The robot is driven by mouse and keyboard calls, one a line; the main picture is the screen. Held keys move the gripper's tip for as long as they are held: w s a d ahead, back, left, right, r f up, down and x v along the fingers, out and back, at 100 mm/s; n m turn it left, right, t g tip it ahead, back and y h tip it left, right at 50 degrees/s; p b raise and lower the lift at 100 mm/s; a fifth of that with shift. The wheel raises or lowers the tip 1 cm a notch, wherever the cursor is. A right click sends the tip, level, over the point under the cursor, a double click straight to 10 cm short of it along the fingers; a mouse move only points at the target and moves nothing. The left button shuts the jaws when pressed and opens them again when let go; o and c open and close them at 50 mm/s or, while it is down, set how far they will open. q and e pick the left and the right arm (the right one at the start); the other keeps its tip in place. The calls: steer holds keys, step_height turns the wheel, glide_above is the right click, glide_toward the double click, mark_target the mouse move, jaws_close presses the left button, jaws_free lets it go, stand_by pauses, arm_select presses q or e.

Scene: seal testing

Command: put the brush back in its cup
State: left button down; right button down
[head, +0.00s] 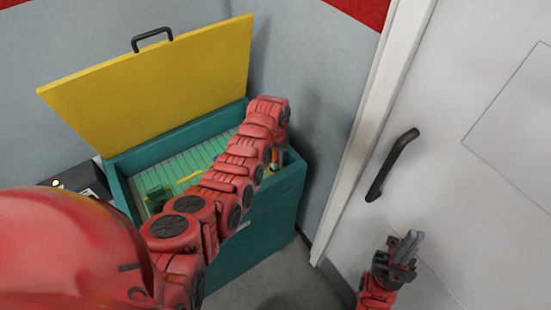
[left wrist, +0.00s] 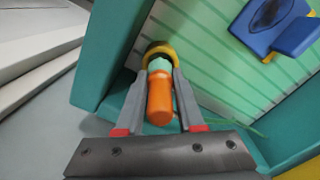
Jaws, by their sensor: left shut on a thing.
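The brush shows in the left wrist view with a thick orange handle (left wrist: 160,100) and a pale green part beyond it. My left gripper (left wrist: 163,74) is shut on the brush, one finger on each side. The cup, with a yellow rim (left wrist: 158,48) and a dark inside, is around or just behind the brush's far end; how deep the brush sits is hidden. In the head view, a small orange bit of the brush (head: 275,156) shows beside my left arm, which hides most of that gripper. My right gripper (head: 402,252) is empty, in front of the door.
The teal box (head: 270,205) has slatted pale green inside and a raised yellow lid (head: 160,80). A blue object (left wrist: 262,22) lies on the slats near the cup. A grey door with a black handle (head: 391,165) stands at the right.

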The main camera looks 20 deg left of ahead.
mark_target(276, 153)
arm_select(q)
steer(key=shift+f, duration=0.1)
steer(key=shift+f+b, duration=1.05)
steer(key=shift+f, duration=0.15)
steer(key=shift+c, duration=2.2)
jaws_free()
steer(key=shift+r, duration=0.1)
steer(key=shift+r+p, duration=0.9)
steer(key=shift+r, duration=0.3)
step_height(276, 153, up, 3)
steer(key=shift+r+p, duration=0.15)
steer(key=shift+p, duration=0.55)
steer(key=shift+r+p, duration=0.5)
steer(key=shift+r, duration=1.4)
